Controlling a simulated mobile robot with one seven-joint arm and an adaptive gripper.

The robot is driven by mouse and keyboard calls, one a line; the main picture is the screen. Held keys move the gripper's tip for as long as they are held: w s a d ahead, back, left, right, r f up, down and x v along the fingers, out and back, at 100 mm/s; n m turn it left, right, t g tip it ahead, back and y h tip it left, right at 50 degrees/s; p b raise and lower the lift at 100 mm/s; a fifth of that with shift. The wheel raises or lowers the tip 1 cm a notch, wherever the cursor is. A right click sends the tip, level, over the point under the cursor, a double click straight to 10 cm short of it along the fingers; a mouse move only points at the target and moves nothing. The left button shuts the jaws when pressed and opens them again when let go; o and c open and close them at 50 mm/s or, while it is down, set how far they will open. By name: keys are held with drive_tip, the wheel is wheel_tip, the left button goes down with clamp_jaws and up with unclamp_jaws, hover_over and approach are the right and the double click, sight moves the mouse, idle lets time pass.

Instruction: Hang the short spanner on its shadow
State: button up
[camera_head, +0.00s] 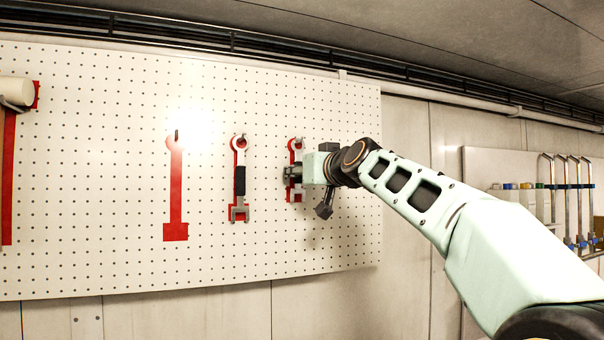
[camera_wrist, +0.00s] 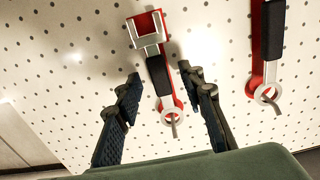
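The short spanner, grey metal with a dark grip, hangs on the pegboard over its red shadow, partly hidden behind my gripper (camera_head: 292,174) in the head view. In the wrist view, the short spanner (camera_wrist: 158,72) shows whole, its jaw at the top and its ring at the bottom around a metal hook (camera_wrist: 173,126). Its red shadow (camera_wrist: 148,24) shows along its edges and in the jaw. My gripper (camera_wrist: 163,78) is open, with one finger on each side of the spanner and gaps between. Whether the spanner touches the board is hard to tell.
A longer spanner (camera_head: 240,180) hangs on its red shadow to the left. An empty long red shadow (camera_head: 176,190) with a hook is further left. A hammer (camera_head: 15,92) hangs at the far left. The pegboard (camera_head: 110,150) is otherwise bare.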

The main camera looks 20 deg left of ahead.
drive_tip(key=v, duration=0.7)
drive_tip(key=shift+s+d, duration=0.15)
drive_tip(key=shift+s, duration=0.05)
